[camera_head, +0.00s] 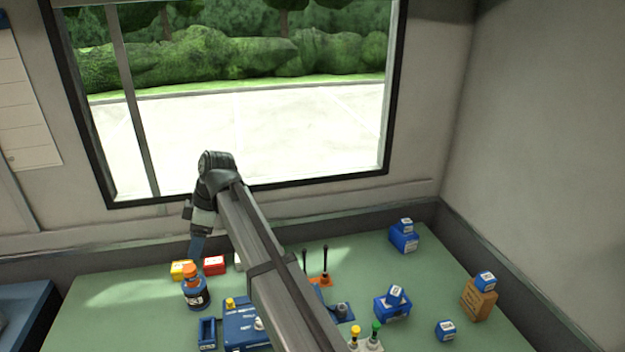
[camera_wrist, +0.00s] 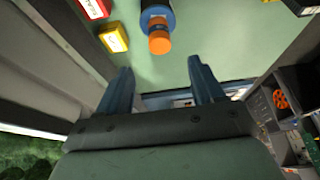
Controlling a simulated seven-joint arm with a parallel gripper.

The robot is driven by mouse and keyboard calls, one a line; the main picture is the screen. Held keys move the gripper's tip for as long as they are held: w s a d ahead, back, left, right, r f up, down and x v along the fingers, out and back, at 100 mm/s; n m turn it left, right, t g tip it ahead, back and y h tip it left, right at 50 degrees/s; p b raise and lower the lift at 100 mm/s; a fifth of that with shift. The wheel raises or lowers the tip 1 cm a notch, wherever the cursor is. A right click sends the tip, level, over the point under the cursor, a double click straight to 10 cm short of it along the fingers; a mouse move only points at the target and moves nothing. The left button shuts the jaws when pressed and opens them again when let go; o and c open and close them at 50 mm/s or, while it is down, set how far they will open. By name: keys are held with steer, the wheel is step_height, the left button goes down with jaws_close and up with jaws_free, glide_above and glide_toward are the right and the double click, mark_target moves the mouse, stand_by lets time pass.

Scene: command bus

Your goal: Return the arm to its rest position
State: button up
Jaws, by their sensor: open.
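My gripper (camera_wrist: 160,88) shows in the wrist view with its two blue fingers spread apart and nothing between them. In the head view my gripper (camera_head: 197,245) points down above the back left part of the green table, close to the orange-capped bottle. My arm reaches from the bottom of the head view up toward the window and hides part of the table's middle.
A dark blue bottle with an orange cap (camera_head: 194,290) stands beside a yellow box (camera_head: 182,270) and a red box (camera_head: 214,265). A blue case (camera_head: 244,326) lies in front. Several blue boxes (camera_head: 404,238) are on the right. The table's left front (camera_head: 110,320) is clear.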

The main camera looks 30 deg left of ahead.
mark_target(186, 268)
steer(key=x, duration=1.1)
steer(key=shift+f, duration=0.2)
steer(key=shift+r, duration=1.1)
steer(key=shift+f, duration=0.15)
